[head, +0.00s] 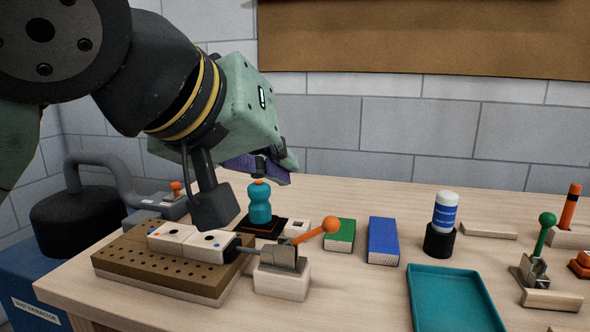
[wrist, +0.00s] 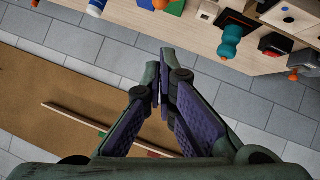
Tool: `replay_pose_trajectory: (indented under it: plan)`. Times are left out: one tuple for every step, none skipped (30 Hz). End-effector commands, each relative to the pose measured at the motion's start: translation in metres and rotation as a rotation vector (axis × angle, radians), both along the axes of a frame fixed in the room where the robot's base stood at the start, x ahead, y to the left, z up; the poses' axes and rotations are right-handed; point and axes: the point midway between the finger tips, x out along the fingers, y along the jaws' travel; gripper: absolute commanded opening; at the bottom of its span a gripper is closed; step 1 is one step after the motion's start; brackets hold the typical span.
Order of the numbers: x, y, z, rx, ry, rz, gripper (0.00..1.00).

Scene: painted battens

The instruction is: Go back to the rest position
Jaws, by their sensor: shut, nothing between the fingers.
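My gripper (head: 284,166) is at the end of my raised arm, above the back of the bench and behind the teal knobbed piece. In the wrist view my gripper (wrist: 163,78) has its two purple-padded fingers drawn together, with nothing seen between the tips. The fingers are clear of the bench things in the wrist view. In the head view the wrist housing partly hides the fingers.
A wall (head: 385,125) stands behind.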

Motion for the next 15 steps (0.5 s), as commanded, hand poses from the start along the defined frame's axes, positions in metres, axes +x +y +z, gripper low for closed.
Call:
replay_pose_trajectory:
  plan:
    - [-0.0028, 0.0021, 0.002, 0.001, 0.0, 0.001, 0.0]
    - [-0.0042, 0.0029, 0.0028, 0.001, 0.0, 0.001, 0.0]
    - [-0.0054, 0.0036, 0.0038, 0.0, 0.001, 0.0, 0.0]
    - [-0.0061, 0.0039, 0.0041, 0.0, 0.001, 0.0, 0.0]
    - [-0.0064, 0.0041, 0.0044, 0.0, 0.001, 0.0, 0.0]
    - [-0.0067, 0.0043, 0.0046, 0.0, 0.001, 0.0, 0.0]
    - [-0.0067, 0.0043, 0.0046, 0.0, 0.001, 0.0, 0.0]
    - [-0.0067, 0.0043, 0.0046, 0.0, 0.001, 0.0, 0.0]
    - [-0.0066, 0.0043, 0.0045, 0.0, 0.001, 0.0, 0.0]
    - [-0.0066, 0.0041, 0.0045, 0.0, 0.001, 0.0, 0.0]
    - [-0.0066, 0.0041, 0.0045, 0.0, 0.001, 0.0, 0.0]
    - [-0.0065, 0.0041, 0.0045, 0.0, 0.001, 0.0, 0.0]
    - [-0.0065, 0.0041, 0.0045, 0.0, 0.001, 0.0, 0.0]
    - [-0.0069, 0.0035, 0.0046, -0.005, 0.001, -0.002, 0.0]
    - [-0.0084, 0.0017, 0.0053, -0.026, 0.003, -0.01, 0.0]
